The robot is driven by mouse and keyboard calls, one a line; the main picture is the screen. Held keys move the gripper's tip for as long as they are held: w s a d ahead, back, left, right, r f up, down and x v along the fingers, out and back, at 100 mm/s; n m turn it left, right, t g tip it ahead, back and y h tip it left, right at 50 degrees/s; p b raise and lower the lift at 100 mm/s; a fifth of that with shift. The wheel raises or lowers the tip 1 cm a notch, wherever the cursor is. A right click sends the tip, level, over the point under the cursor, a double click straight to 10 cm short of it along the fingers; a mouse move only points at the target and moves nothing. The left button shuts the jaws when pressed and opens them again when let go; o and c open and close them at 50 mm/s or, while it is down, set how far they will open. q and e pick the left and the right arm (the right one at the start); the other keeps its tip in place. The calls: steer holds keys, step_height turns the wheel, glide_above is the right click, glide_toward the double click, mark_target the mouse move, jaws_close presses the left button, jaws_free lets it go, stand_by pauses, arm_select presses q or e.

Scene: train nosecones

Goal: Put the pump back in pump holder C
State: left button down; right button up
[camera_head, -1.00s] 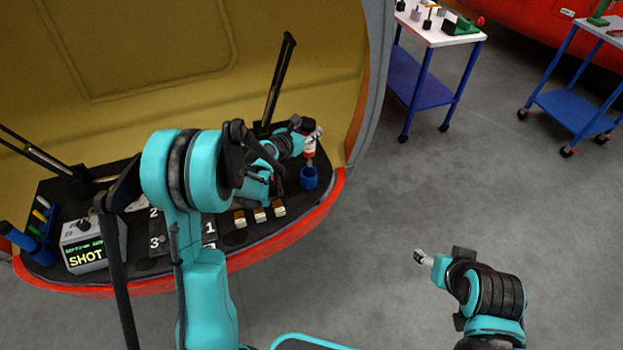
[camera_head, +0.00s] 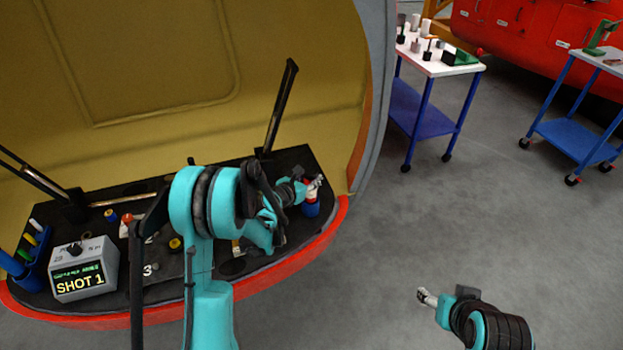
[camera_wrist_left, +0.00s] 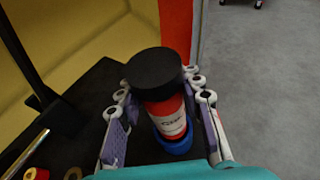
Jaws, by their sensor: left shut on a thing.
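The pump is a red cylinder with a white label (camera_wrist_left: 172,124) and a wide black cap, seen in the left wrist view. It also shows small in the head view (camera_head: 312,196). My left gripper (camera_head: 316,182) is shut on it, with a finger on each side in the wrist view. The pump's lower end is inside or right over a blue cup-shaped holder (camera_head: 310,209), whose rim (camera_wrist_left: 178,146) shows around it. How deep it sits, and any letter on the holder, I cannot tell. My right gripper (camera_head: 427,298) is over open floor, away from the bench.
The black bench has a red front edge (camera_head: 255,283). On its left are a grey box reading SHOT 1 (camera_head: 84,270) and a blue rack (camera_head: 36,259). A dark strut (camera_head: 281,108) rises behind the holder. Carts stand at the back right; the floor between is clear.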

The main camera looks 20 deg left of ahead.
arm_select(q)
steer(key=shift+f, duration=0.15)
steer(key=c, duration=1)
jaws_free()
